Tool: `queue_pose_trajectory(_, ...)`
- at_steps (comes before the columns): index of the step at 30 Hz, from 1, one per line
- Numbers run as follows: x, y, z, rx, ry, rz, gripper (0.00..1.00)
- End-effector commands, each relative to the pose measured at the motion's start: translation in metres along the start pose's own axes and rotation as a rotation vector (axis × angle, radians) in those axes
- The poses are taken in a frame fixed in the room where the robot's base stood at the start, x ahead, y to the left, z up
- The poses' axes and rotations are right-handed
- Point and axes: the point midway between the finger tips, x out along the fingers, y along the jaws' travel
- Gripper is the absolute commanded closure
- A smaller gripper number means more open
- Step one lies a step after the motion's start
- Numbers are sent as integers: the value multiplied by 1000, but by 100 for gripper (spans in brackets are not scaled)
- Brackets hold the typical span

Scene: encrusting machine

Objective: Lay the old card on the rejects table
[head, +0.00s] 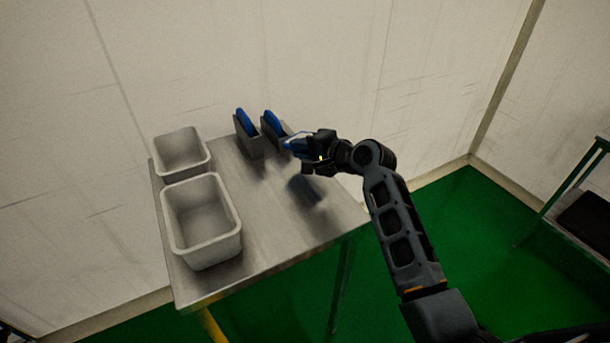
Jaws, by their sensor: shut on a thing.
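My gripper (307,148) is above the right back part of a metal-topped table (268,233), just right of two grey holders. It is shut on a small blue and white piece (296,141), which looks like the card. The black fingers hide part of it, and any print is too small to read. A dark shadow lies on the tabletop below it. No label shows whether this table or the one at the right edge is the rejects table.
Two grey holders (250,142) with blue pieces (272,119) in them stand at the table's back. Two pale tubs (205,249) stand on its left side. The right front tabletop is clear. A green-framed stand (560,195) with a dark surface is at the right edge.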

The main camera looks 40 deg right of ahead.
Motion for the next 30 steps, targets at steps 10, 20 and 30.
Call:
queue_pose_trajectory(10,17,45,0,0,0,0,100)
queue_pose_trajectory(20,23,59,0,-1,0,-1,100)
queue_pose_trajectory(30,22,59,0,0,-1,0,66)
